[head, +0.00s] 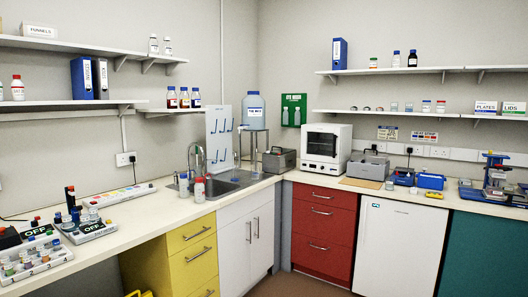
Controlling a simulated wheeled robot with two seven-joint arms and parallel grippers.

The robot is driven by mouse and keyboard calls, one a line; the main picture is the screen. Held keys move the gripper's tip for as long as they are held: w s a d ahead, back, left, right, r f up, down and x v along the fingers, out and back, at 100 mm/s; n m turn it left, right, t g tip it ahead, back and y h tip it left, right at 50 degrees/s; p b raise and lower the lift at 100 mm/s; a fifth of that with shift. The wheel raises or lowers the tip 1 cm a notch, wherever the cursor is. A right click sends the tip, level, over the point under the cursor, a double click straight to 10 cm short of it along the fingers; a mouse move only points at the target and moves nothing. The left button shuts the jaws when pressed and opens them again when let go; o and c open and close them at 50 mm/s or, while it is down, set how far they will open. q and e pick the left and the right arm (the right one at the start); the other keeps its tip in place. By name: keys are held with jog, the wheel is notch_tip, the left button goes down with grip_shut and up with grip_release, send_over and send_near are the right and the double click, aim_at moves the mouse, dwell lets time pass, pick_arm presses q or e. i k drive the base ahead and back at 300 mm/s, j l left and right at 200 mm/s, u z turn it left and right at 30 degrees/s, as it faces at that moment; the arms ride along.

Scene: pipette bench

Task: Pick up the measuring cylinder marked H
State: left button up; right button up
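I cannot make out a measuring cylinder marked H in the head view. Small glass and plastic vessels stand on the left bench (135,207), but their marks are too small to read. Neither of my grippers is in view.
A sink (222,187) with a tap is set in the bench near the corner. Bottles with red and blue caps (199,190) stand left of it. Trays of small items and a white strip (118,195) lie on the left bench. A white oven (322,147) stands on the right bench.

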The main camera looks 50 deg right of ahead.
aim_at(234, 178)
jog(key=i+l+z, duration=0.1)
jog(key=l, duration=0.5)
jog(key=i+l+z, duration=0.1)
jog(key=l, duration=0.5)
jog(key=i+l+z, duration=0.15)
jog(key=l, duration=0.4)
jog(key=i+l+z, duration=0.1)
jog(key=i+l, duration=0.2)
jog(key=l, duration=0.25)
jog(key=i+l+z, duration=0.1)
jog(key=l, duration=0.45)
jog(key=i+l+z, duration=0.1)
jog(key=i+l, duration=0.25)
jog(key=l, duration=0.15)
jog(key=i+l+z, duration=0.1)
jog(key=i+l, duration=0.15)
jog(key=l, duration=0.25)
jog(key=i+l+z, duration=0.1)
jog(key=i+l, duration=0.15)
jog(key=l, duration=0.25)
